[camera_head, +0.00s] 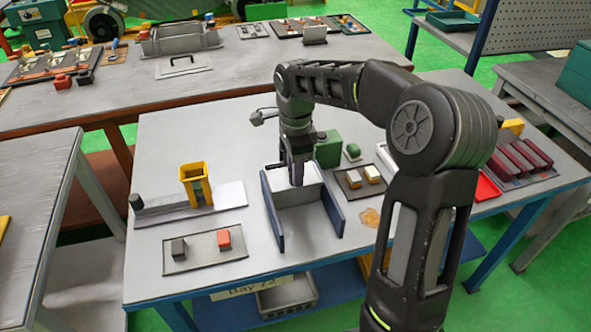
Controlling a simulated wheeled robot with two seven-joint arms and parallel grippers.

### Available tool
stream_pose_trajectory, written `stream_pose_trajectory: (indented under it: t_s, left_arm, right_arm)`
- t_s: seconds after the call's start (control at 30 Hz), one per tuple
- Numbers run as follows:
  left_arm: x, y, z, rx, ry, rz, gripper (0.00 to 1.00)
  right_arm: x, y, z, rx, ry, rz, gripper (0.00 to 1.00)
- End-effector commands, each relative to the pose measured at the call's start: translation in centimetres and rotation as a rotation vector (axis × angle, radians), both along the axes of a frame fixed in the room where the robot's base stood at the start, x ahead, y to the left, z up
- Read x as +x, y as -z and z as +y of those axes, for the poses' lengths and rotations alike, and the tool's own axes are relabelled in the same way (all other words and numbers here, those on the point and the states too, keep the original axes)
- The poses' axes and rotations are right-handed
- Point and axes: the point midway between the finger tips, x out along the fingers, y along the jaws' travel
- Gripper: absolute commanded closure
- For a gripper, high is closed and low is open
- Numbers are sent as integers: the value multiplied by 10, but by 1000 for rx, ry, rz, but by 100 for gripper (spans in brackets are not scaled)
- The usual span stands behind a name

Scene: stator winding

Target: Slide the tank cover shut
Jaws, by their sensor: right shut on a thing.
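The tank (272,215) stands near the middle of the table, with two blue side walls and an open front end. A pale cover (312,186) lies between the walls at the far part. The near part between the walls is uncovered and shows a grey floor. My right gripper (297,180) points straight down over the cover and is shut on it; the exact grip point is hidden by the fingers. My left gripper is not in view.
Left of the tank are a yellow holder (194,184) on a grey plate and a tray (190,254) with a dark and a red block. Right of it are a green block (328,150) and a tray (350,192) with pale pieces. The table's far left is clear.

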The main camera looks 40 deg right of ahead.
Motion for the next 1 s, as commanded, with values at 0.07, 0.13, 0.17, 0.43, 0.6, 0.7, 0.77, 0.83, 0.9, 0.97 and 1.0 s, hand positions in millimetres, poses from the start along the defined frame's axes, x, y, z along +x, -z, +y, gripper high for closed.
stream_pose_trajectory:
  t_s: [0.07, 0.13, 0.17, 0.43, 0.6, 0.7, 0.77, 0.83, 0.9, 0.97, 1.0]
  left_arm:
    - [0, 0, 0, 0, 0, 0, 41]
    - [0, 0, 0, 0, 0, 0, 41]
    - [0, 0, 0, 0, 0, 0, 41]
    - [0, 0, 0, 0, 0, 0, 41]
    - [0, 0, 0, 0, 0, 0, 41]
    - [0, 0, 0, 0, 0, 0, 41]
    - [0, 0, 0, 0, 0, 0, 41]
    - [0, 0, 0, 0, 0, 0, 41]
    - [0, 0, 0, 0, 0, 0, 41]
    - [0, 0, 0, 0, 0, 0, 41]
    - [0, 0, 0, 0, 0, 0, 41]
  right_arm:
    - [0, 0, 0, 0, 0, 0, 92]
    - [0, 0, 0, 0, 0, 0, 98]
    - [0, 0, 0, 0, 0, 0, 100]
    - [0, 0, 0, 0, 0, -1, 100]
    - [0, 0, 0, 0, 0, -1, 100]
    - [0, -1, 0, 0, 0, -1, 100]
    - [0, -1, 0, 0, 0, -1, 100]
    - [0, -1, 0, 0, 0, -1, 100]
    - [0, -1, 0, 0, 0, -1, 100]
    - [0, -1, 0, 0, 0, -1, 100]
    - [0, -1, 0, 0, 0, -1, 100]
